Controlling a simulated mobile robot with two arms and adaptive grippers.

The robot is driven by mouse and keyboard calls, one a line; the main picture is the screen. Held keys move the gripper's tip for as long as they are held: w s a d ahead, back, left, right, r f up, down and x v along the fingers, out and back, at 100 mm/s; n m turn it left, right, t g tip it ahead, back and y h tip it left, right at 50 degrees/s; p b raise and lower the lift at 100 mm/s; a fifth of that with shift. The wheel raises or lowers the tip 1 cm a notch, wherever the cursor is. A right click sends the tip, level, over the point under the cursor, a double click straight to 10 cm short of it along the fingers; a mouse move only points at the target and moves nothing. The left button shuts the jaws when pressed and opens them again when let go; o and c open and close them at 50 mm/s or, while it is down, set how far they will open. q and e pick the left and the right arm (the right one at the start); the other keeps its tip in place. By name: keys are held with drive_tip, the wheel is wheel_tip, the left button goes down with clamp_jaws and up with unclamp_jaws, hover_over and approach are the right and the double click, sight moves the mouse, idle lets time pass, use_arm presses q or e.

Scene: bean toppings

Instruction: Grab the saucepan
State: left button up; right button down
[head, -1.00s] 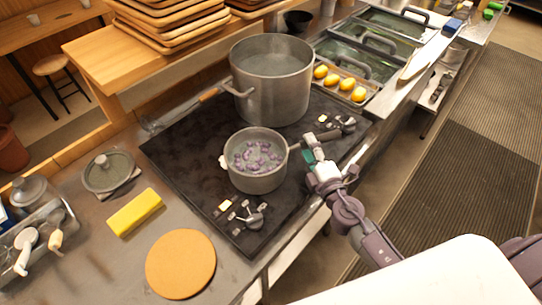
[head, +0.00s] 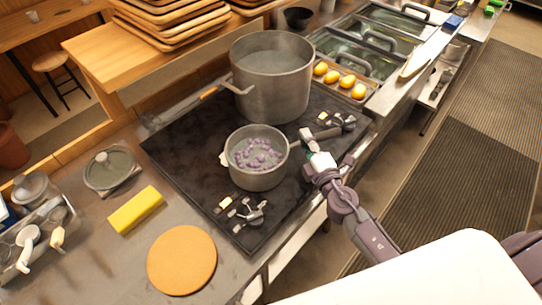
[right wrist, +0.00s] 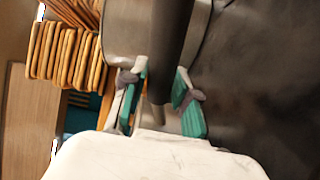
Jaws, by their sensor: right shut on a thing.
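The grey saucepan (head: 258,181) stands upright on the dark stove top in the head view, with several purple beans (head: 256,154) in it. Its dark handle (head: 296,143) points right, toward my right gripper (head: 305,148). In the right wrist view the handle (right wrist: 168,45) runs between the two green-padded fingers of that gripper (right wrist: 160,88), which is shut on it. Part of the handle is hidden by the gripper in the head view. My left gripper does not show.
A large pot (head: 275,95) stands just behind the saucepan on the stove (head: 190,158). Stove knobs (head: 247,212) sit at the front. A yellow sponge (head: 137,210), a round board (head: 181,261) and a lidded pot (head: 110,170) lie to the left.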

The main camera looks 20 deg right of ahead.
drive_tip(key=shift+w+r, duration=0.15)
drive_tip(key=shift+r, duration=0.1)
